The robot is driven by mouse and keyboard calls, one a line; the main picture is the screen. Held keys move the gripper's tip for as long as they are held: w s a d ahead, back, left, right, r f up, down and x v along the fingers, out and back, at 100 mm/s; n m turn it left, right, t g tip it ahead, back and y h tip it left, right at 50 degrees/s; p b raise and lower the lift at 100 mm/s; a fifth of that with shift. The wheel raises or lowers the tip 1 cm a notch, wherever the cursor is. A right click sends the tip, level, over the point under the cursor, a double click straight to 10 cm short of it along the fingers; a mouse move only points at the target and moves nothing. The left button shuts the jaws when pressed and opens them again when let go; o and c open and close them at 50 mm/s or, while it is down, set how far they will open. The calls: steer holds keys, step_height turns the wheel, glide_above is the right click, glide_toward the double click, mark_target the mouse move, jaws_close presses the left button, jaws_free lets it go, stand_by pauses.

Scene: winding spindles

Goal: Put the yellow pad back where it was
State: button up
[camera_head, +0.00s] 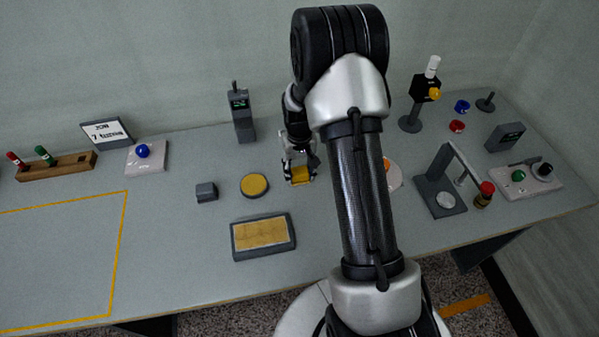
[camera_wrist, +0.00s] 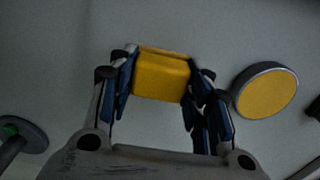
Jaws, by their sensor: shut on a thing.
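The yellow pad (camera_wrist: 161,75) is a small yellow block held between the fingers of my gripper (camera_wrist: 160,85) in the wrist view. In the head view the yellow pad (camera_head: 301,174) shows below my gripper (camera_head: 299,168), over the table between the round yellow-topped disc and my arm. I cannot tell whether the pad touches the table. The round disc with a dark rim (camera_head: 254,185) lies just to the left of it, apart from it. It also shows at the right in the wrist view (camera_wrist: 266,91).
A small dark grey block (camera_head: 206,192) stands left of the disc. A grey tray with a yellow-tan face (camera_head: 234,250) lies in front. A grey upright device (camera_head: 242,115) stands behind. My arm hides part of the table's middle. The table's left front has a yellow outline (camera_head: 118,245).

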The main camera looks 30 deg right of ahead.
steer(key=shift+r, duration=0.15)
steer(key=o, duration=1)
